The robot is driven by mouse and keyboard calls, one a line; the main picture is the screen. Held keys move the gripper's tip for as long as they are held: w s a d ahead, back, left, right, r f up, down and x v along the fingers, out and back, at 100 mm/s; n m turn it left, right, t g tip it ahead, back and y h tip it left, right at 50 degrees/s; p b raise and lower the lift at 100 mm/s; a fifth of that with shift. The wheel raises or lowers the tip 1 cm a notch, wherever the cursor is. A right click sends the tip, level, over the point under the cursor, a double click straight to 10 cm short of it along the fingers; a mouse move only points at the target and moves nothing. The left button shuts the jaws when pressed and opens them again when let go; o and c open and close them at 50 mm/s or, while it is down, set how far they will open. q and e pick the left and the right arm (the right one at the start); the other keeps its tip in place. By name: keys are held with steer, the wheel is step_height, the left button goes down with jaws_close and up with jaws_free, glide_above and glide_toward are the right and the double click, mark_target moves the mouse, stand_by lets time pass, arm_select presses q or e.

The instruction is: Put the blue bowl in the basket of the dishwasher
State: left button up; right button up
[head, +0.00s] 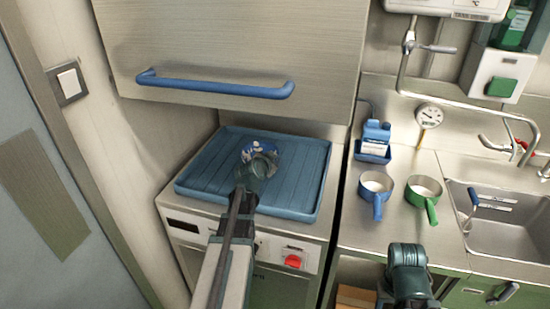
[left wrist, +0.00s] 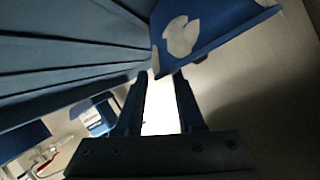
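The blue bowl (head: 252,148), with white patches, is over the middle of the blue ribbed basket (head: 205,183) in the head view, partly hidden by my left gripper (head: 260,166). The left wrist view shows the bowl (left wrist: 215,30) just beyond the fingertips, beside the ribbed basket (left wrist: 60,50). My left gripper (left wrist: 162,76) has a bright gap between its fingers and nothing visible in it. Whether a finger touches the bowl is unclear. My right gripper (head: 408,256) is low at the right, before the counter; its fingers are not clear.
The dishwasher hood (head: 230,45) with its blue handle (head: 215,87) is raised above the basket. The sink (head: 505,220) lies farther right.

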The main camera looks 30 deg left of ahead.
arm_select(q)
steer(key=p+v, duration=0.4)
steer(key=v, duration=0.7)
